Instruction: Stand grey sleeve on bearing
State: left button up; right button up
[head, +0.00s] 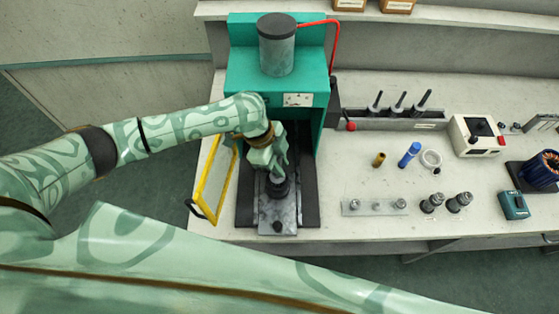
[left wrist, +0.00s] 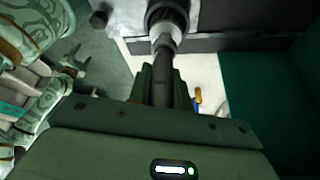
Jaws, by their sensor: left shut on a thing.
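My left gripper (head: 279,174) is over the slide plate of the teal press and points down. In the left wrist view its fingers (left wrist: 162,90) are shut on a slim dark grey sleeve (left wrist: 161,88). The sleeve's end is in line with a metal part with a pale collar and dark ribbed body (left wrist: 168,18). A dark round part (head: 279,188), perhaps the bearing, shows just under the fingers in the head view. I cannot tell whether sleeve and part touch. A green claw-like part (left wrist: 75,64), probably my right gripper, shows small in the left wrist view; its jaws are unclear.
The teal press (head: 245,75) stands behind my left gripper, with a yellow-framed guard (head: 213,180) swung open on the left. To the right are a metal plate with studs (head: 375,207), two dark fittings (head: 458,202), a blue cylinder (head: 409,154) and a brass piece (head: 379,159).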

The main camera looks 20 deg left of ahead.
pick_arm(q)
jog(key=shift+f, duration=0.25)
jog(key=o, duration=1.1)
jog(key=shift+r, duration=0.1)
notch_tip(320, 180, up, 6)
jog(key=p, duration=0.7)
